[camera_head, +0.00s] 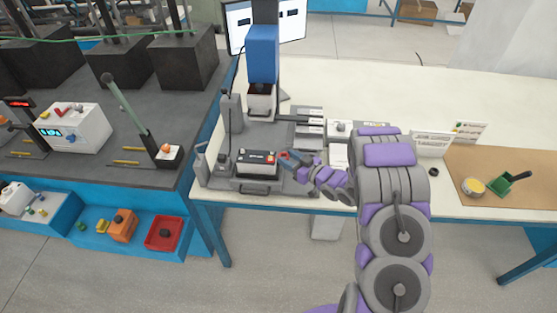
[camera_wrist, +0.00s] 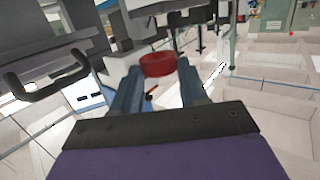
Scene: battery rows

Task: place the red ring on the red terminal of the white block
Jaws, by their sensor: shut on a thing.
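My gripper (camera_wrist: 158,82) is shut on the red ring (camera_wrist: 158,64), which sits between the tips of its two blue-grey fingers in the wrist view. In the head view my gripper (camera_head: 289,158) is just right of a black-topped block (camera_head: 257,165) with a small red-orange spot near its right end. The ring appears apart from that block. A white block with a dark top (camera_head: 261,98) stands farther back, under a blue column. I cannot tell a red terminal on it at this size.
A grey fixture with a black handle (camera_wrist: 45,80) is close on the left in the wrist view. White boxes (camera_head: 340,130) stand behind my arm. A yellow-filled bowl (camera_head: 473,187) and a green scoop (camera_head: 503,184) lie on a brown mat at right.

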